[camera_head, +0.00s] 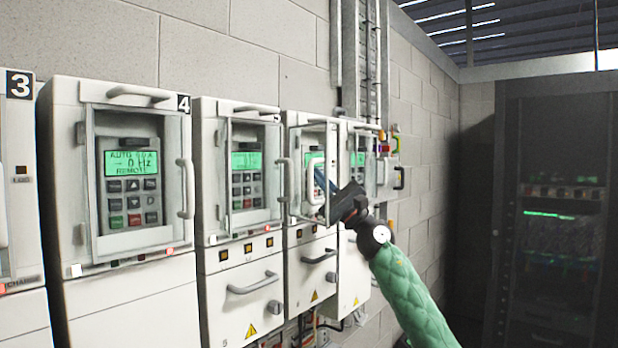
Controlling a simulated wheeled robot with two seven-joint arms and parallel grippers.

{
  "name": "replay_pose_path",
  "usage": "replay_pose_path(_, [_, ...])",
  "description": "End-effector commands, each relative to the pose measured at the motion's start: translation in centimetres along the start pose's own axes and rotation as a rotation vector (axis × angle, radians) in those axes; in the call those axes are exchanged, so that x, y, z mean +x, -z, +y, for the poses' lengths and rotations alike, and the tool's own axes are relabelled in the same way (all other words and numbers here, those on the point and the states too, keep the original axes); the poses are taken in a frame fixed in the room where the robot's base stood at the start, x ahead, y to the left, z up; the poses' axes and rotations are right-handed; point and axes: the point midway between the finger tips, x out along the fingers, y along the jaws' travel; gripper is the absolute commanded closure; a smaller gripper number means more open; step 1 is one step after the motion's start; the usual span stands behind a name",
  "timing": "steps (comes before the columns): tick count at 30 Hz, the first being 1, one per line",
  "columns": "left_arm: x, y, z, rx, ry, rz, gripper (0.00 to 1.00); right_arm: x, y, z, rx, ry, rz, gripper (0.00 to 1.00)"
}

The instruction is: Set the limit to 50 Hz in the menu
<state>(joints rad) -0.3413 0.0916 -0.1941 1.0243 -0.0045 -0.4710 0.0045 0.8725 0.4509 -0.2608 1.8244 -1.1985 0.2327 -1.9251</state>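A row of grey drive cabinets lines the wall. The cabinet marked 4 (60,180) has a green display (131,163) reading "AUTO", "0 Hz" and "REMOTE", with a keypad (132,195) below, behind a framed window door with a handle (186,188). The cabinet to its right has a similar green display (246,160). My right gripper (326,188) is at the window door of the cabinet beyond, close by its white handle (314,180). Contact and finger opening cannot be made out. The gripper partly hides that door. My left gripper is out of view.
A cabinet marked 3 (18,190) stands at the left edge. Another cabinet with a green display (358,159) stands beyond my gripper. A dark rack (503,210) stands at the right. Lower handles (253,284) stick out from the cabinet fronts.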

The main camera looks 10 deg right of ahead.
Motion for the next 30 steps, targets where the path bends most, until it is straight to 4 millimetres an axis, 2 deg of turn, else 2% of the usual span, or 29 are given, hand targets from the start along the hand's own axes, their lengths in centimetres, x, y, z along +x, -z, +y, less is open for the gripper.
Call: replay_pose_path(30, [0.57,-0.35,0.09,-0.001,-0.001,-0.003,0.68,0.46,0.28,0.32,0.001,0.0,-0.001,1.0])
